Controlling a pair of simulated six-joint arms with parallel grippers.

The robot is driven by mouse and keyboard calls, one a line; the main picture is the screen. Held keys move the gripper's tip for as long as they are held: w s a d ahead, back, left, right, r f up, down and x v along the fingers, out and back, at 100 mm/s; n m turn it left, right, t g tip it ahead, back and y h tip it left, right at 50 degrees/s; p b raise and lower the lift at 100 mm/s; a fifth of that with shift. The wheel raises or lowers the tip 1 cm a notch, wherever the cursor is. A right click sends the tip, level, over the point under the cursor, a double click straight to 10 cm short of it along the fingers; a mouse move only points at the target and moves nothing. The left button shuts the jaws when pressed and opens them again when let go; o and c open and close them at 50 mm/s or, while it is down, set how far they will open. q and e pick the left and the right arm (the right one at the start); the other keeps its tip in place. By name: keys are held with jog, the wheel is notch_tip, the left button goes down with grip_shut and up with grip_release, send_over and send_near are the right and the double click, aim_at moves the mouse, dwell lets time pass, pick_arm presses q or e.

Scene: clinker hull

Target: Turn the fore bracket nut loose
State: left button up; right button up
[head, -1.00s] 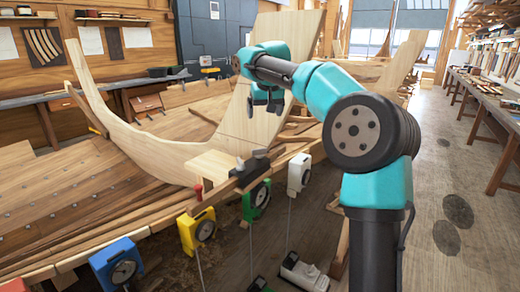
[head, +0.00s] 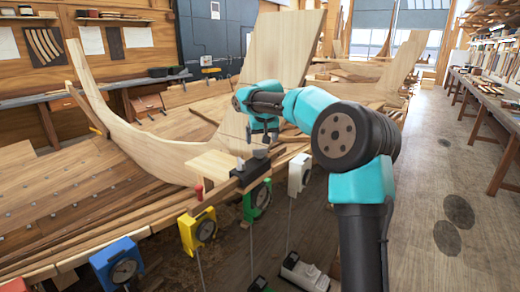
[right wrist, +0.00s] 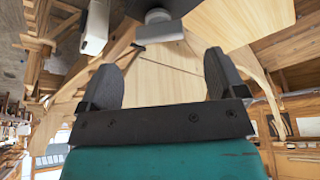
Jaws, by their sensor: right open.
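My right gripper (head: 262,138) hangs above the dark bracket (head: 250,172) at the hull's near edge. Its fingers point down and are apart with nothing between them. In the right wrist view the two dark fingers (right wrist: 162,82) stand wide apart. The nut itself is too small to tell apart surely in the head view. The bracket sits beside a pale wood block (head: 212,163). My left gripper is not in view.
Yellow (head: 197,230), green (head: 256,201), white (head: 299,174) and blue (head: 117,264) gauges line the hull's near edge. A tall pale board (head: 280,55) stands behind my right gripper. A curved pale timber (head: 140,140) rises at left. The floor at right is open.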

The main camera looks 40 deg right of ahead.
aim_at(260, 154)
jog(key=x, duration=0.5)
jog(key=shift+w+f, duration=0.1)
jog(key=shift+f, duration=0.3)
jog(key=c, duration=0.9)
